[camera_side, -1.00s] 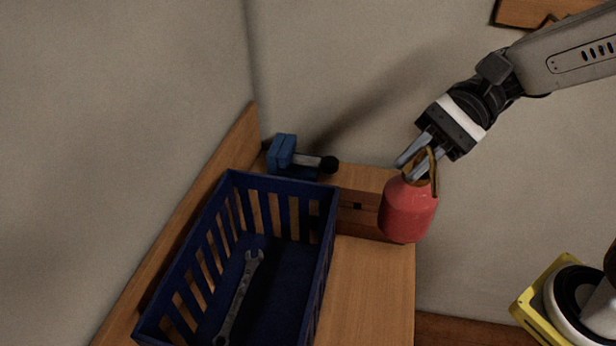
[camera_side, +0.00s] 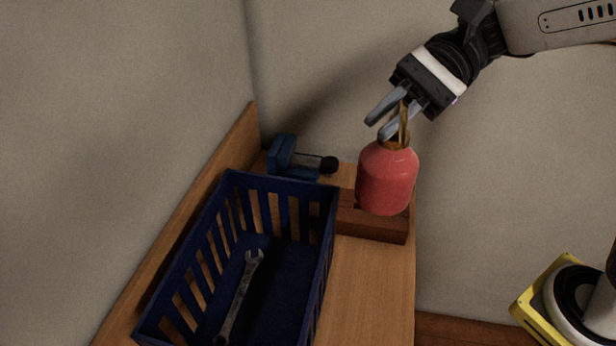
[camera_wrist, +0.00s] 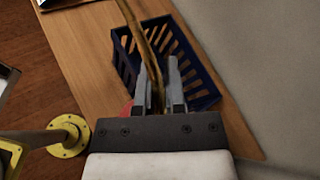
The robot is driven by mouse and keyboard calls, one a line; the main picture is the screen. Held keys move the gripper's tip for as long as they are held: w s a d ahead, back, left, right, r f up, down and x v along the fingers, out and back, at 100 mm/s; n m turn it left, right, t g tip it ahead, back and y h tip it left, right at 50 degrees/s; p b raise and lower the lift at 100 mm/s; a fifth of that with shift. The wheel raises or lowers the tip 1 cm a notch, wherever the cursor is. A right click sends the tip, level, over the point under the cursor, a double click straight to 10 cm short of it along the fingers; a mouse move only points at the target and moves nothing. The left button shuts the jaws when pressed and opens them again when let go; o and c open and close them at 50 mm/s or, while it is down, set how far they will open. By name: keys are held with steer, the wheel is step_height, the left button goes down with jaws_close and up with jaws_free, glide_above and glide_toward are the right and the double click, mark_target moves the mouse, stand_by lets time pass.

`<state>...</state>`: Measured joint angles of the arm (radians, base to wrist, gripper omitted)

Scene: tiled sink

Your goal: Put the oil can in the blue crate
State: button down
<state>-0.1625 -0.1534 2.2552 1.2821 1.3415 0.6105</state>
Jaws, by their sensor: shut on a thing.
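The red oil can (camera_side: 387,178) hangs upright from my gripper (camera_side: 386,118), in the air to the right of the blue crate in the side view. My gripper is shut on the can's brass-coloured upper part (camera_side: 403,125). In the wrist view my gripper (camera_wrist: 159,85) has the brass spout (camera_wrist: 146,45) between its fingers, and only a sliver of the red body (camera_wrist: 126,109) shows at the left. The blue crate (camera_side: 327,240) stands on the wooden bench with a wrench (camera_side: 240,295) lying inside. The crate also shows beyond the fingers in the wrist view (camera_wrist: 198,64).
A blue vise-like tool (camera_side: 284,156) stands behind the crate. A wooden block (camera_side: 375,224) lies behind and below the can. A wooden board edges the bench at the left, against the wall.

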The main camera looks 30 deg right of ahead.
steer(key=w+a, duration=0.3)
steer(key=a, duration=0.6)
steer(key=w+a, duration=0.2)
steer(key=a, duration=0.7)
step_height(320, 180, down, 12)
steer(key=shift+r, duration=0.25)
steer(key=shift+w, duration=0.1)
step_height(320, 180, down, 6)
steer(key=shift+f, duration=0.2)
steer(key=shift+f, duration=2.35)
